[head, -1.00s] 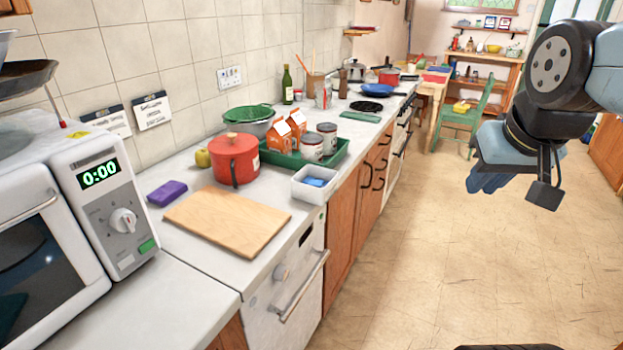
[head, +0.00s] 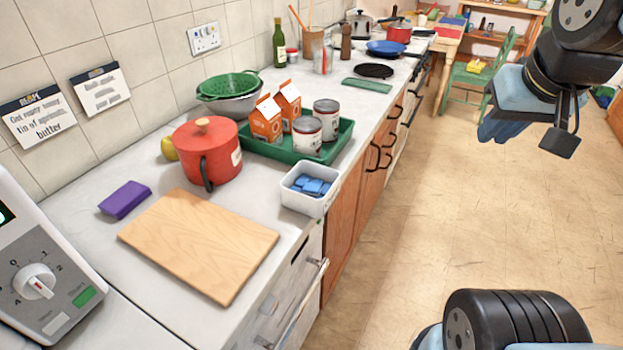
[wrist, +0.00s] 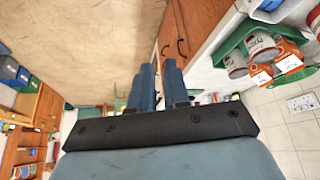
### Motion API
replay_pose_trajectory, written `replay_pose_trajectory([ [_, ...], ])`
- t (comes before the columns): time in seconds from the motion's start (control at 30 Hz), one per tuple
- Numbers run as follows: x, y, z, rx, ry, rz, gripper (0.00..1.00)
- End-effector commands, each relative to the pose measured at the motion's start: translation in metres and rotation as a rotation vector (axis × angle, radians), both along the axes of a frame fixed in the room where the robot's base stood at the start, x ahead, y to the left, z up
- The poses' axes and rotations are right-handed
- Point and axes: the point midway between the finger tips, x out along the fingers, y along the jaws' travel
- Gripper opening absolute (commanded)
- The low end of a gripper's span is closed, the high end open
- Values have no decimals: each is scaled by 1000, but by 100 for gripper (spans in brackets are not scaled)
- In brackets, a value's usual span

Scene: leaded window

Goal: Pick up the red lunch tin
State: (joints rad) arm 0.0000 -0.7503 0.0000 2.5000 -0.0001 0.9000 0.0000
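A small red flat thing (head: 448,32) lies on the far table, too small to tell. My gripper (head: 492,130) hangs in the air over the floor at upper right, well away from the counter, partly hidden by its own wrist. In the wrist view, its two blue fingers (wrist: 159,82) stand slightly apart with nothing between them.
A wooden board (head: 198,243), a purple block (head: 124,199) and a white tub (head: 302,201) of blue packets lie near the red pot. Behind it, a green tray (head: 345,139) holds cartons and cans. The microwave (head: 50,285) is at left. The floor (head: 480,220) is clear.

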Motion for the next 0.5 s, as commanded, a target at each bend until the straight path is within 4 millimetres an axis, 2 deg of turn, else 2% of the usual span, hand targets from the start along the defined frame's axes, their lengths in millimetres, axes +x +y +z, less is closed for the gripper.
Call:
replay_pose_trajectory([
  [0.27,4,3,1,-6,8,17,16],
  [0.4,19,14,3,-34,46,93,16],
  [0.5,37,31,3,-66,89,189,16],
])
